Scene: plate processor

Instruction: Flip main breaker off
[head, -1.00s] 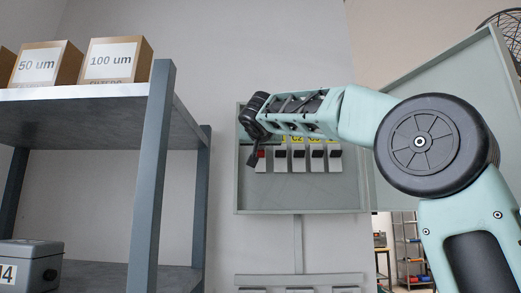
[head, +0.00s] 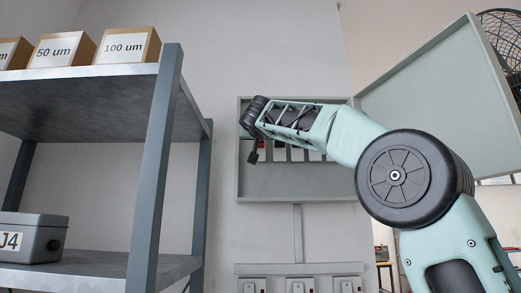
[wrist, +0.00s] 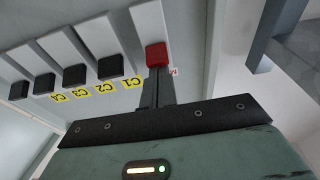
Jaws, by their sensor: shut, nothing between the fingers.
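The main breaker is a red switch (wrist: 157,53) marked M at the end of a row of light strips. Black switches (wrist: 110,67) with yellow C labels stand beside it in the wrist view. My gripper (wrist: 157,80) is shut and empty, its fingertips right at the red switch; I cannot tell whether they touch it. In the head view my gripper (head: 253,158) points at the left part of the open breaker box (head: 300,188), and my arm hides most of the switches.
The box's open door (head: 430,90) stands at the right. A grey shelf (head: 165,150) with cartons (head: 130,46) and a grey J4 box (head: 30,240) stands at the left. Small panels (head: 300,285) are below the breaker box.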

